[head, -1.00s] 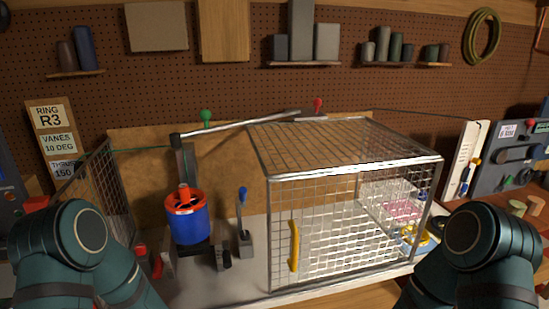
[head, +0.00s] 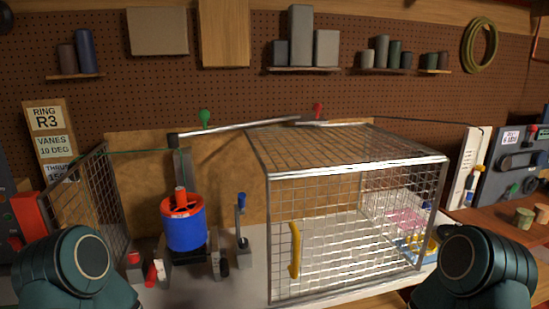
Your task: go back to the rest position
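My two arms show only as dark teal links at the lower left and lower right corners of the head view. Neither gripper is in view, so what they hold cannot be seen. The ducted rotor, a blue drum with an orange-red rim (head: 185,226), stands upright on a mount at the left of the bench. A blue-tipped lever (head: 241,215) stands just right of it. A wire mesh cage (head: 350,220) with a yellow handle (head: 295,250) stands right of the lever, its front panel in place.
A mesh side panel (head: 85,205) stands left of the rotor. Small red-topped parts (head: 135,260) sit low at its front. A grey panel with dials (head: 512,165) is at the far right, with small round pieces (head: 524,216) near it. A pegboard (head: 230,90) backs the bench.

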